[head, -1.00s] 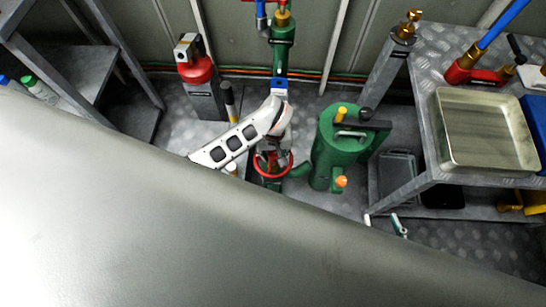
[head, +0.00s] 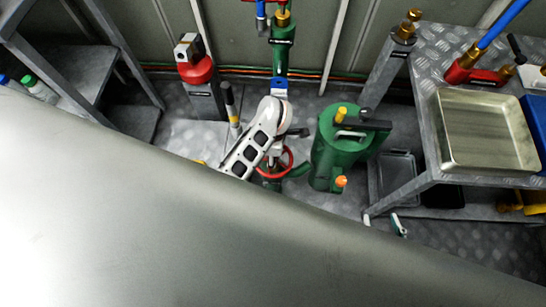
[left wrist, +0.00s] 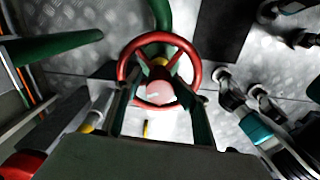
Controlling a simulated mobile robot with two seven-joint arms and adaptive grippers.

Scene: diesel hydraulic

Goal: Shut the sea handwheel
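The red handwheel (head: 289,160) is low in the middle of the head view, partly covered by my left arm. In the head view the left gripper is mostly hidden under the arm. A small teal and white piece at the grey edge, likely my right gripper (head: 398,225), shows too little to tell its state.
A green cylinder (head: 333,155) with a black handle stands just right of the wheel. A vertical green pipe (head: 281,50) stands behind it. A red-topped post (head: 199,75) is at the back left. A bench with a metal tray (head: 447,153) is at the right.

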